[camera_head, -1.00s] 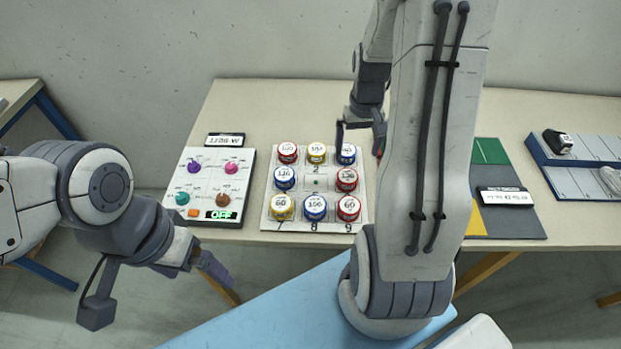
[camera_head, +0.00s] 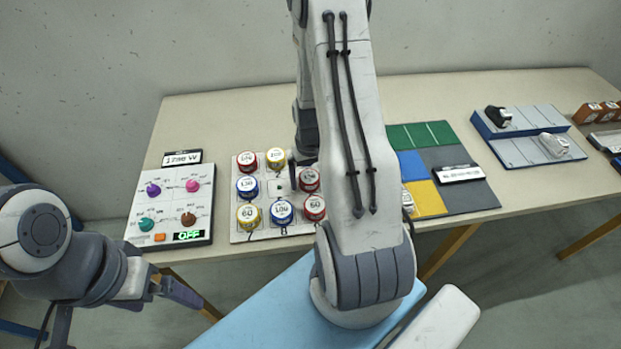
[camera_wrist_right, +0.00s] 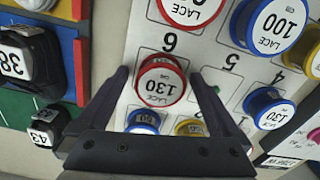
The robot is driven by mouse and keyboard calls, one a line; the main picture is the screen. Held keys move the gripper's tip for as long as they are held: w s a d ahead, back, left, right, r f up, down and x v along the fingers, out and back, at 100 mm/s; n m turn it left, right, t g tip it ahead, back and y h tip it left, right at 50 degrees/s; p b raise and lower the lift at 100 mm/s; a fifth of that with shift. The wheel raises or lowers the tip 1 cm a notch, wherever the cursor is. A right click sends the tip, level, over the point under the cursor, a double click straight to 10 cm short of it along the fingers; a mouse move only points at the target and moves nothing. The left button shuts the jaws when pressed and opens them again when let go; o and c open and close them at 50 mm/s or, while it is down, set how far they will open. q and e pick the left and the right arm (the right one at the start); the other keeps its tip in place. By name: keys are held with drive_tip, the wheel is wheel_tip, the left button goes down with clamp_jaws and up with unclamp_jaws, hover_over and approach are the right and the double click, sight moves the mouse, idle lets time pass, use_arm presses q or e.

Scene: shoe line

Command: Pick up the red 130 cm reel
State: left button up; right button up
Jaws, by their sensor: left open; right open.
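The red 130 cm reel (camera_wrist_right: 160,86) stands upright at the spot marked 6 on the white board. In the right wrist view, its label reads LACE 130. The same reel (camera_head: 309,180) is partly covered by my right arm in the head view. My right gripper (camera_wrist_right: 161,76) is open, with one finger on each side of the reel; I cannot tell whether either touches it. In the head view, that gripper is mostly hidden behind its arm. My left gripper (camera_head: 180,293) is open and empty at the lower left, in front of the table edge.
Other reels stand close by, including a red one (camera_wrist_right: 180,7), a blue one (camera_wrist_right: 144,121) and a yellow one (camera_wrist_right: 191,128). A knob panel (camera_head: 170,203) lies left of the board, and coloured mats (camera_head: 430,150) lie right. Shoes stand on a blue-edged rack (camera_head: 515,150).

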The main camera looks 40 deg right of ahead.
drive_tip(key=shift+c, duration=0.3)
drive_tip(key=c, duration=1.3)
drive_tip(key=shift+r, duration=0.1)
